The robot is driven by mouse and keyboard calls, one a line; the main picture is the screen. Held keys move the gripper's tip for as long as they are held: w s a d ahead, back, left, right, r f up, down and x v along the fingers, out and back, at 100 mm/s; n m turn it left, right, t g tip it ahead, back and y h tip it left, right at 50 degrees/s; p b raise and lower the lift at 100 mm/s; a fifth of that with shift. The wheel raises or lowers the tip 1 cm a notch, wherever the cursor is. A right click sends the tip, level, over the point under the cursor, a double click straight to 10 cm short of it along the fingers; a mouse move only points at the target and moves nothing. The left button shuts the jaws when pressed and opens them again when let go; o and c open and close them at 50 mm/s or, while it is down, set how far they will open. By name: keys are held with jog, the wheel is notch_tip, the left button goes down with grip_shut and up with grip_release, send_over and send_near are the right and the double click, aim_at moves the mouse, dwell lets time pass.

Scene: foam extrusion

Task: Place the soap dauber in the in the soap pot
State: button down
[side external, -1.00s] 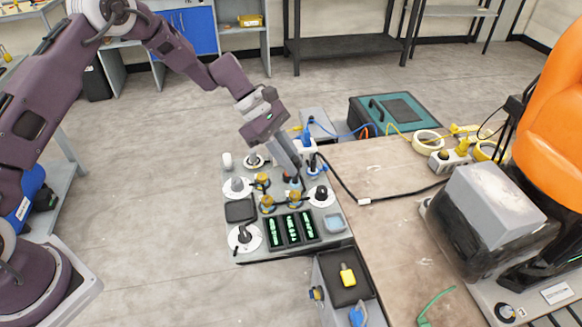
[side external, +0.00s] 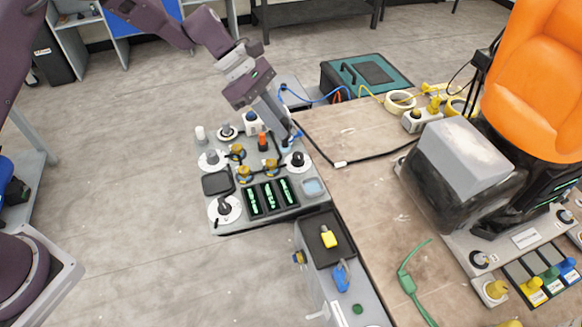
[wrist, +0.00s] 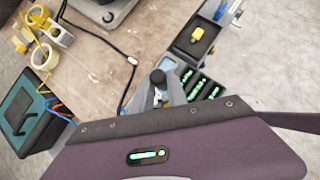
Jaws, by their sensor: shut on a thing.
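My gripper (side external: 284,124) points down at the back right of the grey control panel (side external: 240,222). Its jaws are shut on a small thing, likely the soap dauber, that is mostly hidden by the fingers. A small blue thing (side external: 291,139) shows at the fingertips in the side view; whether it is part of the dauber or the soap pot I cannot tell. In the wrist view the grey fingers (wrist: 160,95) are close together, with a dark round knob (wrist: 157,77) just past their tips. I cannot clearly pick out the soap pot.
An orange-red plunger (side external: 263,139), brass-coloured knobs (side external: 237,152), a black dial (side external: 298,160) and green displays (side external: 270,196) crowd the panel. A light blue pad (side external: 313,187) lies at its right. A black cable (side external: 370,160) crosses the wooden table (side external: 370,200).

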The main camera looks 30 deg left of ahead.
jog(key=s+d, duration=0.1)
jog(key=d, duration=0.6)
jog(key=f, duration=0.8)
jog(key=shift+d+f, duration=0.35)
jog(key=shift+f, duration=0.15)
jog(key=c, duration=1.3)
grip_release()
jog(key=shift+a+r, duration=0.15)
jog(key=shift+r, duration=0.2)
jog(key=v, duration=1.1)
jog(key=shift+a+r, duration=0.2)
